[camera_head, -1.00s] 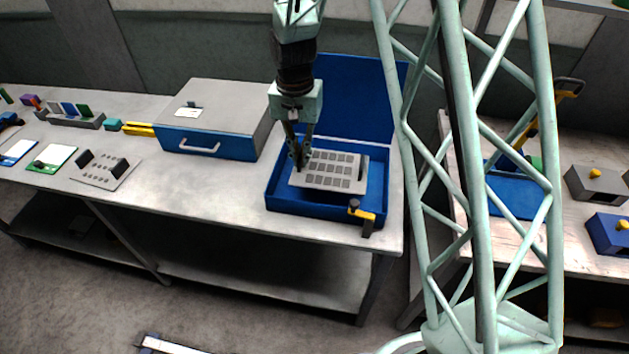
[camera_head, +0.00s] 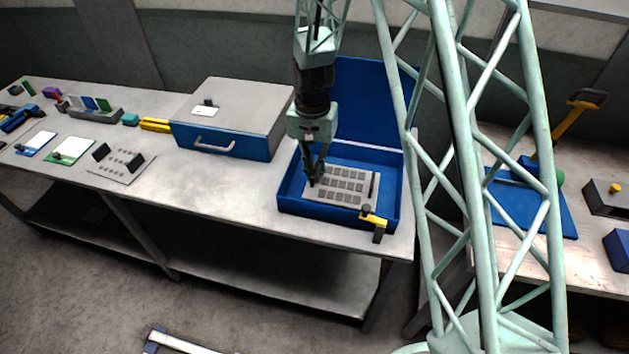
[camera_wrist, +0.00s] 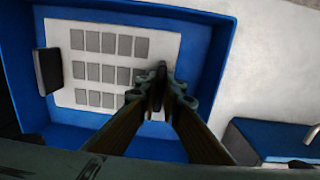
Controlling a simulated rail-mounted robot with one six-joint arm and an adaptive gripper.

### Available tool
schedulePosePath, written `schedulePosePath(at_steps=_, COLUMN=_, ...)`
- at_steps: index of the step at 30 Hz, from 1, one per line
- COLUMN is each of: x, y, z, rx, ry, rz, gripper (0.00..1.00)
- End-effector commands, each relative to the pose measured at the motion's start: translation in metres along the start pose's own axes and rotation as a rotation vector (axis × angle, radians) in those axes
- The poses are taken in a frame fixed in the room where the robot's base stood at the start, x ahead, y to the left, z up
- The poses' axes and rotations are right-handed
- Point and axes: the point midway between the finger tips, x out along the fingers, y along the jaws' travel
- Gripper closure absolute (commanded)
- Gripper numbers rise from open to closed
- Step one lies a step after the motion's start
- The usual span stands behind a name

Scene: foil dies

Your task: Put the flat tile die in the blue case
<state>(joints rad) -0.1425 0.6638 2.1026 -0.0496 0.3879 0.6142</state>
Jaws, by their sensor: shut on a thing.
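The flat tile die (camera_head: 340,186) is a light plate with rows of grey squares and a dark upright handle at each end. It is inside the open blue case (camera_head: 300,209); in the wrist view it lies within the walls of the case (camera_wrist: 207,70). My gripper (camera_head: 315,180) is shut on the die's handle at its left end in the head view. The wrist view shows the fingers (camera_wrist: 160,90) closed on that handle, with the other handle (camera_wrist: 48,71) free. Whether the die rests on the case floor is hard to tell.
A yellow-handled latch (camera_head: 374,219) is at the case's front right. A grey-topped case with a blue front (camera_head: 225,145) stands to the left. Further left are a plate with black handles (camera_head: 121,162) and several small items. The bench front between is clear.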

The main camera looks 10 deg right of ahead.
Motion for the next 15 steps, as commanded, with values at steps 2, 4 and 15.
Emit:
schedulePosePath(at_steps=2, x=0.0, y=0.0, z=0.0, rx=0.0, ry=0.0, rz=0.0, gripper=1.0)
schedulePosePath(at_steps=4, x=0.002, y=0.0, z=0.0, rx=0.0, ry=0.0, rz=0.0, gripper=1.0)
schedulePosePath(at_steps=15, x=0.03, y=-0.001, z=0.0, rx=0.0, ry=0.0, rz=0.0, gripper=1.0)
